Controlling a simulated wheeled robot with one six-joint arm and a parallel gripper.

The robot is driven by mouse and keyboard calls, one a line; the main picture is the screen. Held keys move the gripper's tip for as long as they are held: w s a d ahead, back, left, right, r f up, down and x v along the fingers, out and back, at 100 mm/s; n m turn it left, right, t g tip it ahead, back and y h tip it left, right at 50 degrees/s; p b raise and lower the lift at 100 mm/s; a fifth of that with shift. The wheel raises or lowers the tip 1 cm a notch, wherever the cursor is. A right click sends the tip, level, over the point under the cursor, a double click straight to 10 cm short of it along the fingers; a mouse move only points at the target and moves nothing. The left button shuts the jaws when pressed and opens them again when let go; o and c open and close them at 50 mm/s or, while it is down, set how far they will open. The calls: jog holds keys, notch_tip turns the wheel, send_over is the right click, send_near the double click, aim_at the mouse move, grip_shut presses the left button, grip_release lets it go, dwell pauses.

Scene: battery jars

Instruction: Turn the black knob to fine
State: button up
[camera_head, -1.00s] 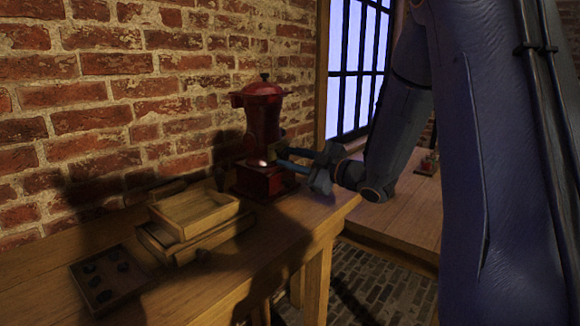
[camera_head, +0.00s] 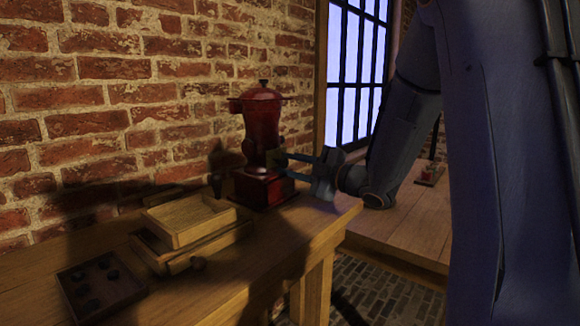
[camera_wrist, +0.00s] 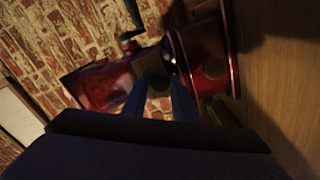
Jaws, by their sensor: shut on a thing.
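A red grinder (camera_head: 262,125) with a square base and a lidded top stands on the wooden bench by the brick wall. My gripper (camera_head: 284,163) reaches in from the right at the grinder's middle, just above its base. In the wrist view the grinder (camera_wrist: 105,86) lies sideways, and the two blue fingers of my gripper (camera_wrist: 160,88) close on a small dark knob (camera_wrist: 158,84) at the grinder's waist. The knob's markings cannot be read. In the head view the fingers and shadow mostly hide the knob.
A wooden tray (camera_head: 181,238) sits on the bench left of the grinder. A dark tray with several black pieces (camera_head: 88,311) lies at the front left. A barred window (camera_head: 357,75) and a second wooden surface (camera_head: 405,225) are at the right.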

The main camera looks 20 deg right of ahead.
jog(key=o, duration=1)
jog(key=shift+o, duration=0.2)
jog(key=v, duration=0.7)
jog(key=shift+s+d+b, duration=0.2)
jog(key=shift+s+b, duration=0.1)
